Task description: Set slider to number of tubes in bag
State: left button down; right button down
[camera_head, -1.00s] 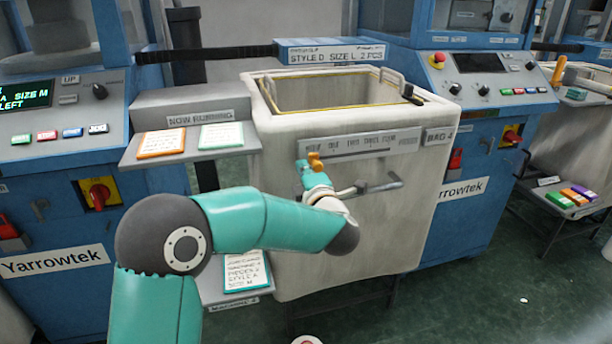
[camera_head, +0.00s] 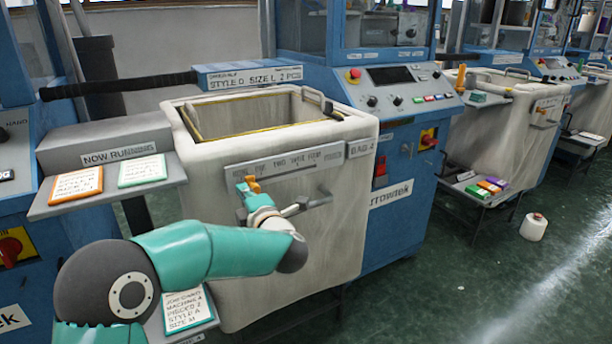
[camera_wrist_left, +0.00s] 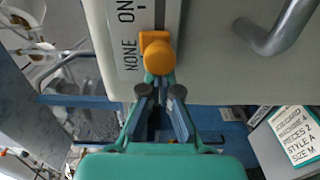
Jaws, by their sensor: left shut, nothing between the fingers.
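A large pale fabric bag (camera_head: 345,215) stands in a frame, with a grey slider strip (camera_head: 290,160) across its front. The orange slider knob (camera_head: 253,184) is at the left end of the strip; in the left wrist view the knob (camera_wrist_left: 157,52) is beside the word NONE, with ON partly shown further along. My left gripper (camera_wrist_left: 160,92) is shut and empty, its fingertips at or just short of the knob; contact is unclear. In the head view the gripper (camera_head: 248,195) is small beside the knob. The bag's opening shows, but no tubes are visible inside. My right gripper is not in view.
A grey handle (camera_head: 310,200) sticks out of the bag front, right of the knob. A shelf (camera_head: 95,195) with an orange card and a green card is at left. A sign (camera_head: 248,78) above reads STYLE D SIZE L 2 PCS.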

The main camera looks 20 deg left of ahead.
aim_at(282, 175)
pick_arm(q)
jog(key=shift+w+d+p, duration=0.8)
jog(key=shift+w+d, duration=1.05)
jog(key=shift+w, duration=0.3)
jog(key=shift+w+d+p, duration=0.8)
jog(key=shift+w+d, duration=0.3)
jog(key=shift+w, duration=0.2)
jog(key=shift+w+d+p, duration=0.75)
jog(key=shift+w+d, duration=0.3)
jog(key=shift+w, duration=0.2)
jog(key=shift+s+a+b, duration=0.4)
jog(key=shift+s+b, duration=0.1)
jog(key=shift+b, duration=0.2)
jog(key=b+v, duration=0.3)
jog(key=v, duration=0.5)
jog(key=shift+b, duration=0.3)
jog(key=shift+f, duration=0.1)
